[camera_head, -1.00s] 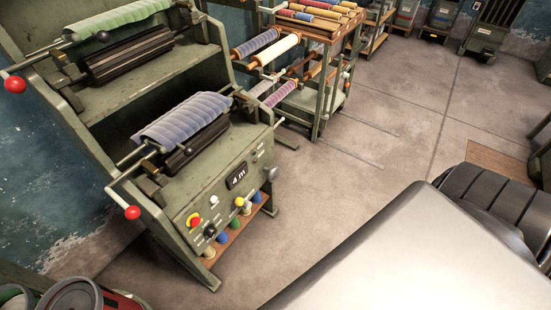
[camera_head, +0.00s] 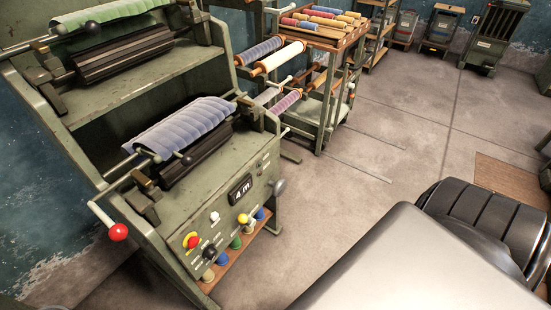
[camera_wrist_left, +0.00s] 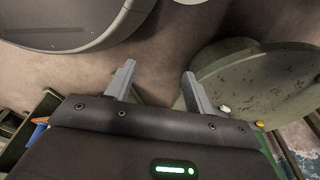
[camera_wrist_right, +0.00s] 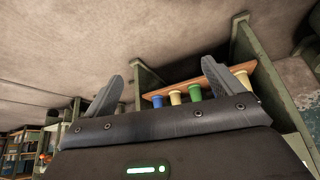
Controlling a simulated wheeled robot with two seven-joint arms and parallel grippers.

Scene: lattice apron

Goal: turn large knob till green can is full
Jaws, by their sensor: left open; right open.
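The green machine's front panel (camera_head: 228,215) has several controls: a grey round knob (camera_head: 279,187) at its right end, a black knob (camera_head: 211,253), a yellow knob (camera_head: 242,219) and a red-on-yellow button (camera_head: 192,240). I cannot tell which is the large knob. A small green can-like item (camera_head: 236,242) stands on the low wooden shelf below; its fill cannot be seen. It also shows in the right wrist view (camera_wrist_right: 195,92). My left gripper (camera_wrist_left: 159,68) is open and empty. My right gripper (camera_wrist_right: 162,69) is open and empty, with the shelf beyond its fingers. Neither gripper shows in the head view.
A display (camera_head: 240,189) reads "4 m". A red ball-ended crank (camera_head: 118,232) sticks out at the machine's left. A rack of rolls (camera_head: 320,35) stands behind it. A round greenish drum (camera_wrist_left: 265,85) is at right in the left wrist view. Open floor (camera_head: 350,170) lies right of the machine.

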